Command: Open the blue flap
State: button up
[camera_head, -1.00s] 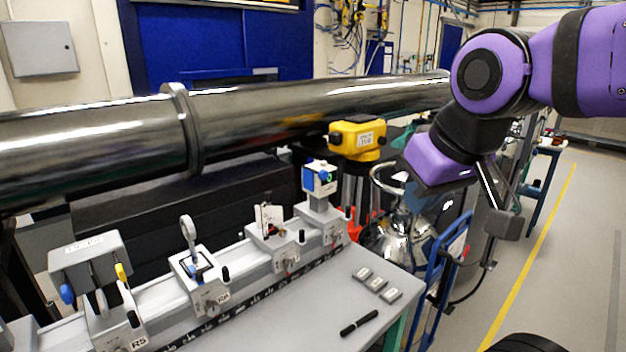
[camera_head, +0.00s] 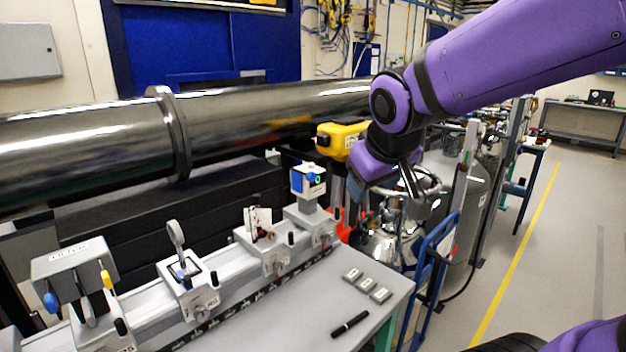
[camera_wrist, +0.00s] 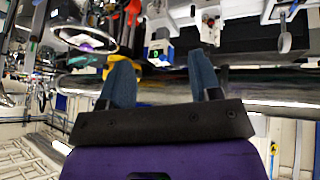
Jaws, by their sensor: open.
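A grey box-shaped unit (camera_head: 75,258) with a label on top stands at the left end of the rail in the head view. A blue-tipped flap or lever (camera_head: 51,302) hangs at its left side, and a yellow-tipped one (camera_head: 106,280) is at its right. I cannot tell how far the blue one is swung. My gripper (camera_head: 414,190) is well to the right of this unit, beyond the bench's right edge and above the bench top. In the wrist view its two fingers (camera_wrist: 162,80) are apart with nothing between them.
The rail carries a ring-shaped mount (camera_head: 176,235) and a white-and-blue detector (camera_head: 308,182). A large metal pipe (camera_head: 80,136) runs behind. A pen (camera_head: 350,324) and small grey blocks (camera_head: 367,285) lie on the bench. A blue trolley (camera_head: 435,255) stands at right.

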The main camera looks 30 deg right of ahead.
jog(key=w+d+f+n+t, duration=0.1)
jog(key=w+d+f, duration=0.1)
jog(key=w+f, duration=0.3)
jog(key=w+d+f+n, duration=0.1)
jog(key=w+f, duration=0.1)
jog(key=w, duration=0.5)
jog(key=m+t+y, duration=0.2)
jog(key=t+y, duration=0.6)
jog(key=t, duration=0.2)
send_near(314, 178)
jog(key=x, duration=1)
jog(key=shift+c, duration=0.2)
grip_shut()
